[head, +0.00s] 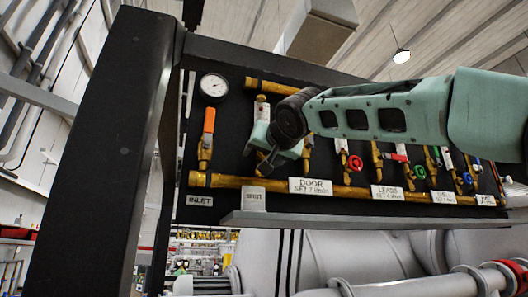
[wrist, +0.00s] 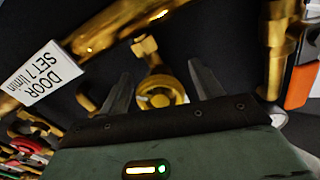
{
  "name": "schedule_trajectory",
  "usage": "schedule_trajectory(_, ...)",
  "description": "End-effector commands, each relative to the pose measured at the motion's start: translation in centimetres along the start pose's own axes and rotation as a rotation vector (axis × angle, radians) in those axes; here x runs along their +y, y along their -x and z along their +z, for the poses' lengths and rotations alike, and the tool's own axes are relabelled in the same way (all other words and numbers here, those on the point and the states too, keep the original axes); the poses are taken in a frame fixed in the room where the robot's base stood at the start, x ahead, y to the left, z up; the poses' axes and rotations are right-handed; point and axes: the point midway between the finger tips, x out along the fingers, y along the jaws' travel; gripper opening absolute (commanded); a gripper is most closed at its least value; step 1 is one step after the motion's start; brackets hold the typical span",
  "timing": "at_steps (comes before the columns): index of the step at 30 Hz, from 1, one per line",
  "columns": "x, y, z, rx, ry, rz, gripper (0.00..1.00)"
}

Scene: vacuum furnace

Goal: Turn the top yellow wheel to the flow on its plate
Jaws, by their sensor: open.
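The yellow wheel (wrist: 160,92) shows in the wrist view, on a brass valve stem below the large brass pipe. My gripper (wrist: 158,76) is open, with one dark finger on each side of the wheel; I cannot tell whether either touches it. In the head view my gripper (head: 264,167) is at the panel's left part, angled down, and the arm hides the wheel there. The white plate DOOR, SET 7 l/min (head: 311,186) is on the lower pipe to the right; it also shows in the wrist view (wrist: 45,78).
A pressure gauge (head: 214,86) and an orange lever (head: 209,120) are at the panel's left. Red (head: 355,162), green (head: 420,172) and blue (head: 467,178) wheels are to the right. A dark post (head: 100,150) stands at left, and a grey ledge (head: 330,219) runs below the panel.

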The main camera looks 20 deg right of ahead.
Motion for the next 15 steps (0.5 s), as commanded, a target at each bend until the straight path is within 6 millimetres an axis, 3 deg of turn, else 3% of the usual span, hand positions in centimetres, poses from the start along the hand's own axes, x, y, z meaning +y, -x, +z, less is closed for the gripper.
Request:
schedule_trajectory(6,0.02,0.0,0.01,0.001,0.0,0.0,0.65)
schedule_trajectory(11,0.01,0.02,0.0,0.001,0.0,0.0,0.2)
schedule_trajectory(15,0.03,0.02,0.04,0.001,-0.004,0.0,0.2)
